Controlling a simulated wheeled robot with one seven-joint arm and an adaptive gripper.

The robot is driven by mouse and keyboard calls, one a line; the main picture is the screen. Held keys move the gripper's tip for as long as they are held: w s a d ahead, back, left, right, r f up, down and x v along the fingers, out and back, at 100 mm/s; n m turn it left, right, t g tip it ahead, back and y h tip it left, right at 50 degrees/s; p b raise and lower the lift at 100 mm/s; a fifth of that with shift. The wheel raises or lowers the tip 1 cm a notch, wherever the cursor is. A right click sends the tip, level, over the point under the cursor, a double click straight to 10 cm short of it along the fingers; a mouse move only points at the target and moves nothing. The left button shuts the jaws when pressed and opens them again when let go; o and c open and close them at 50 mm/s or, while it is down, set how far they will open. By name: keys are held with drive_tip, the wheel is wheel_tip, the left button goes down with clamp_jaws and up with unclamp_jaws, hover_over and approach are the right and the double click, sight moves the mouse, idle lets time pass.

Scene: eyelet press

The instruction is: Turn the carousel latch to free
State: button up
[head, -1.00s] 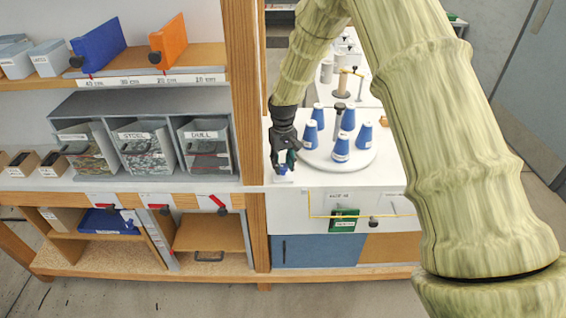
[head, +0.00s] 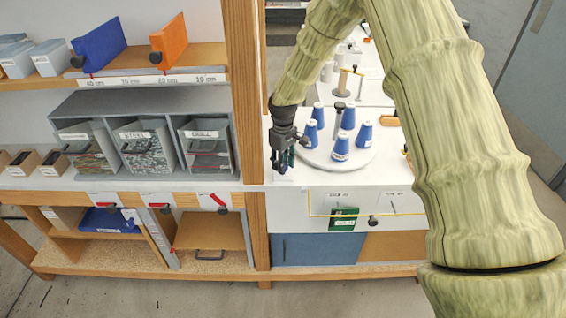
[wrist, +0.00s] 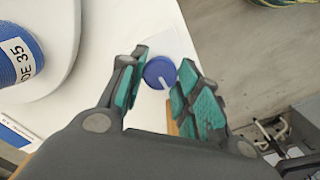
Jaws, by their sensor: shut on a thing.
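The carousel latch is a round blue knob (wrist: 157,73) with a white line on its top, at the edge of the white counter. The line slants in the wrist view. My gripper (wrist: 165,66) has its teal-padded fingers on either side of the knob and is shut on it. In the head view my gripper (head: 282,164) points down at the counter's front, left of the carousel, and hides most of the knob. The carousel is a white disc (head: 320,160) bearing several blue cones (head: 341,148).
A wooden post (head: 246,100) stands close to the left of my gripper. Left of it is a shelf with grey bins (head: 146,147). Below the counter hang a green card (head: 343,219) and a yellow rail (head: 311,203). Another blue cone (wrist: 18,62) is near my gripper.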

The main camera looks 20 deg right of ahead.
drive_tip(key=o, duration=1)
drive_tip(key=shift+d, duration=0.1)
wheel_tip(320, 180, up, 12)
drive_tip(key=shift+f, duration=0.1)
